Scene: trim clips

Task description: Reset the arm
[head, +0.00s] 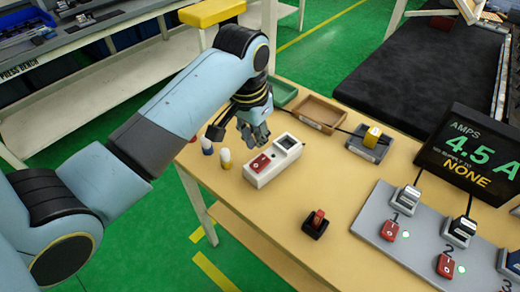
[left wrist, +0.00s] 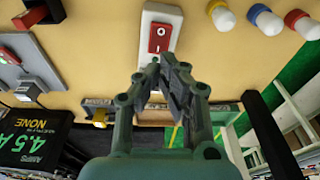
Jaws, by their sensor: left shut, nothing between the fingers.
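My left gripper (head: 258,141) hangs over the table, just behind the white switch box (head: 264,173) in the head view. In the left wrist view, the fingers of this gripper (left wrist: 162,64) are closed with their tips together and nothing between them. The tips show just below the red rocker switch (left wrist: 159,38) of the box, partly covering the box. Whether they touch the box I cannot tell. The red switch also shows in the head view (head: 259,163). My right gripper is in neither view.
White pegs with blue (head: 206,145) and yellow (head: 225,158) parts stand left of the box. A small black holder (head: 316,224) and a grey panel with numbered switches (head: 372,226) lie to the right. A brown tray (head: 318,105) and an amps display (head: 470,155) stand farther back.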

